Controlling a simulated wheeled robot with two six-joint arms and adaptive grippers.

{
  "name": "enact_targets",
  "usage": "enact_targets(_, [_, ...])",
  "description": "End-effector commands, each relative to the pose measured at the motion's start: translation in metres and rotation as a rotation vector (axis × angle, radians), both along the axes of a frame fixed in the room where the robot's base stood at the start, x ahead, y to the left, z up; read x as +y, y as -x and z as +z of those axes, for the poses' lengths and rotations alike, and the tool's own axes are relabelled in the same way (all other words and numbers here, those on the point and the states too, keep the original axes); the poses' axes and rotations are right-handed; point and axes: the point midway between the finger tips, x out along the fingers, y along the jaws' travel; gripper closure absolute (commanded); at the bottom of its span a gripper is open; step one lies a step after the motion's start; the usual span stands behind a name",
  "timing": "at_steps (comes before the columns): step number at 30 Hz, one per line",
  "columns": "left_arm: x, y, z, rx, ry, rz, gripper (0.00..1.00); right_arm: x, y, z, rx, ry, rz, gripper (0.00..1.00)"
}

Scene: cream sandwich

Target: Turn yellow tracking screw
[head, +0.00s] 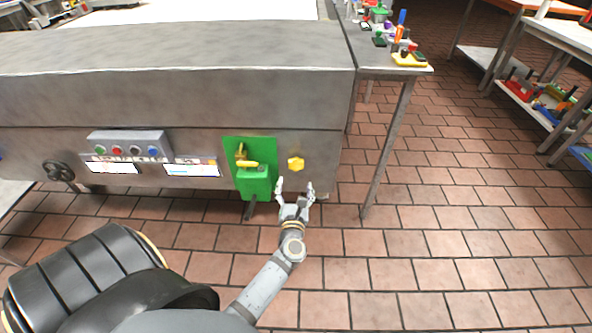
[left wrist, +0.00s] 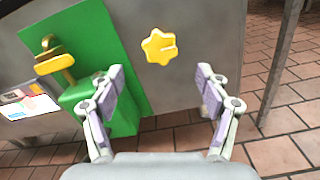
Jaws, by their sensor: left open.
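The yellow tracking screw (head: 296,164) is a star-shaped knob on the grey metal side of the machine, just right of a green panel. In the left wrist view the screw (left wrist: 159,46) shows ahead of the fingers, between them and a little left of their middle. My left gripper (head: 295,186) is open and empty, just below and in front of the screw. Its two fingers (left wrist: 161,88) are spread wide and I see no contact with the screw. My right gripper is not in view.
A green box with a yellow handle (head: 247,164) sits left of the screw, close to the left finger. A control box with buttons (head: 127,143) and a black handwheel (head: 58,171) are further left. A table leg (head: 388,150) stands right. The tiled floor is clear.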

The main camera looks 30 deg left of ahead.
Motion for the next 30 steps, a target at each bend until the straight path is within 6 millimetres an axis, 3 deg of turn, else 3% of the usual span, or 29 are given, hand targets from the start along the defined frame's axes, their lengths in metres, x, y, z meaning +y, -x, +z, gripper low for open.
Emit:
enact_targets(6, [0.026, -0.042, 0.001, 0.0, -0.007, -0.001, 0.24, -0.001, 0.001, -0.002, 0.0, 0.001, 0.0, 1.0])
enact_targets(12, [0.041, -0.068, 0.0, 0.002, -0.006, -0.001, 0.24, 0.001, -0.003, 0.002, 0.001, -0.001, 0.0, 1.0])
enact_targets(23, [0.046, -0.075, 0.0, 0.003, -0.005, -0.001, 0.24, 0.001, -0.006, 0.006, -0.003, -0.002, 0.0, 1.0])
enact_targets(30, [0.046, -0.075, 0.0, 0.003, -0.005, -0.001, 0.54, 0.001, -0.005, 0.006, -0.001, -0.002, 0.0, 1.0])
